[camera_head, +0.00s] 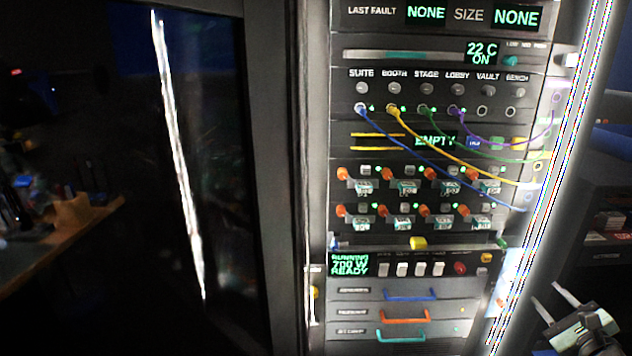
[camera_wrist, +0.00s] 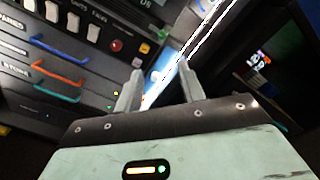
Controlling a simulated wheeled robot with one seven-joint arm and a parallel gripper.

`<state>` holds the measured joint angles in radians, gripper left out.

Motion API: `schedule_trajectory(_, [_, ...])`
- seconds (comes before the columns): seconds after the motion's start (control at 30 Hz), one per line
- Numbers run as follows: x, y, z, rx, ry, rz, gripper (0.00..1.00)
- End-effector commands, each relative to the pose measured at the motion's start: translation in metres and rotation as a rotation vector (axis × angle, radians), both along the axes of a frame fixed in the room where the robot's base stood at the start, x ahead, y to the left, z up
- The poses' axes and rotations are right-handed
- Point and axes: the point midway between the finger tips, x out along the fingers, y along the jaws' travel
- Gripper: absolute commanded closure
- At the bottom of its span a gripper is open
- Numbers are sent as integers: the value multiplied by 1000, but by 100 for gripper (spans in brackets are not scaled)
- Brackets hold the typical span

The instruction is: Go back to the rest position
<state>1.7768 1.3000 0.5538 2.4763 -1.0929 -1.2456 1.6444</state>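My gripper (camera_head: 546,293) is at the bottom right of the head view, in front of and to the right of the rack panel (camera_head: 400,340). In the wrist view its two fingers stand apart with nothing between them (camera_wrist: 160,72). The tall panel carries displays, knobs, coloured cables and drawers. The gripper looks clear of the panel face, though the exact gap cannot be told.
Blue, yellow, green and purple cables (camera_head: 430,155) loop to the panel's right side. Drawers with a blue handle (camera_head: 410,295), an orange handle (camera_head: 405,317) and a teal handle (camera_head: 400,334) sit low. A glass door (camera_head: 190,180) stands left; dark shelving (camera_head: 610,215) is at right.

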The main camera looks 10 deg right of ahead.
Motion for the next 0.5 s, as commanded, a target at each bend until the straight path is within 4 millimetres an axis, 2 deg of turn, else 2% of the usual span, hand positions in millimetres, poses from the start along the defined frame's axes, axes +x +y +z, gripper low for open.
schedule_trajectory(0.17, [28,32,-2,-129,156,161,61])
schedule_trajectory(0.3, [56,78,-7,-343,362,396,61])
schedule_trajectory(0.5, [75,143,-5,-686,596,735,61])
